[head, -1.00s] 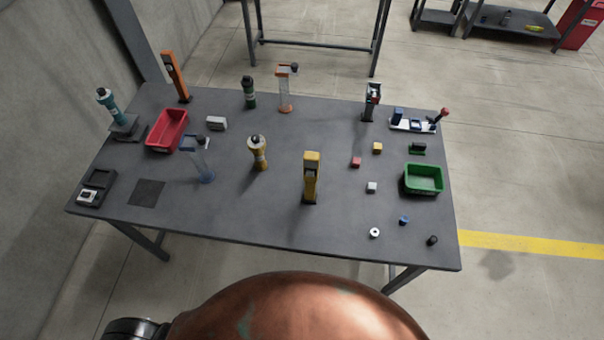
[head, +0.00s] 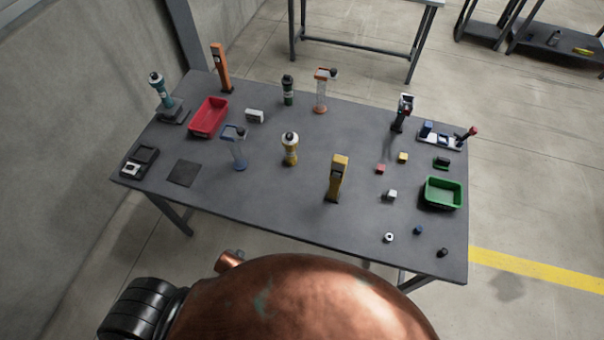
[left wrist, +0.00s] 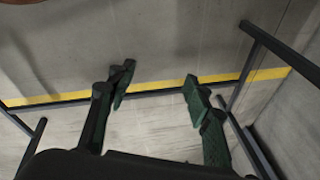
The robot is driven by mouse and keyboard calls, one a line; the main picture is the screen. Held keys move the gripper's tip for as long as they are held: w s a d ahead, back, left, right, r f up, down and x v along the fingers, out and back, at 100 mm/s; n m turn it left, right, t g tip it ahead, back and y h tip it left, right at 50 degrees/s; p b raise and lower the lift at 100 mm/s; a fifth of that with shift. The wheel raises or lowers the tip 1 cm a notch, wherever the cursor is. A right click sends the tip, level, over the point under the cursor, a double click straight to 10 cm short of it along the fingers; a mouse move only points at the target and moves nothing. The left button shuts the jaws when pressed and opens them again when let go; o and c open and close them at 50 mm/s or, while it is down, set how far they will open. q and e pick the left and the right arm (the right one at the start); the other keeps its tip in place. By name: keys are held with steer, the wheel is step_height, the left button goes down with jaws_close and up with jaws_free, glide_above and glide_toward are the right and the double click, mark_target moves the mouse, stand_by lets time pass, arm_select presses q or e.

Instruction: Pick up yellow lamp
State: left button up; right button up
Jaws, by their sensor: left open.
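A yellow upright lamp-like thing (head: 337,178) stands near the front middle of the grey table (head: 270,205). A second yellow item, rounder with a dark and white top (head: 290,148), stands to its left, and I cannot tell for sure which is called the lamp. My left gripper (left wrist: 158,88) shows in the left wrist view with its two dark green fingers apart and nothing between them. It points at floor and dark metal bars, with no lamp in that view. Neither gripper shows in the head view.
A red tray (head: 209,118) and blue-topped stand (head: 235,147) are to the left. A green bin (head: 443,193), white cube (head: 390,195) and several small parts are to the right. The table's front middle edge is clear. A yellow floor line (left wrist: 160,86) crosses the wrist view.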

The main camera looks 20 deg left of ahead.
arm_select(q)
step_height(320, 180, up, 17)
steer(key=w+a+t+y+p, duration=0.1)
steer(key=w+p, duration=0.1)
steer(key=w, duration=0.1)
steer(key=w+d+r+m+t+y, duration=0.1)
steer(key=w+r+m, duration=0.2)
steer(key=r, duration=0.1)
steer(key=w+d+r+m+t+y, duration=0.1)
steer(key=w+r+m+t, duration=0.1)
steer(key=w+r+m, duration=0.1)
steer(key=w+d+r+m+t+y+p, duration=0.1)
steer(key=w+r+m+t+y, duration=0.1)
steer(key=w+r+m, duration=0.2)
steer(key=shift+r, duration=0.4)
steer(key=w+d+r+m+t, duration=0.3)
steer(key=w+d+m+t, duration=0.15)
steer(key=d+m, duration=0.4)
steer(key=m+t+h, duration=0.4)
steer(key=m+h, duration=0.3)
steer(key=m, duration=0.8)
glide_toward(334, 186)
steer(key=w, duration=0.3)
steer(key=shift+n, duration=0.35)
steer(key=w+p, duration=0.1)
steer(key=w, duration=0.5)
steer(key=shift+w+d, duration=0.1)
steer(key=shift+w, duration=0.3)
steer(key=shift+c, duration=0.5)
jaws_close()
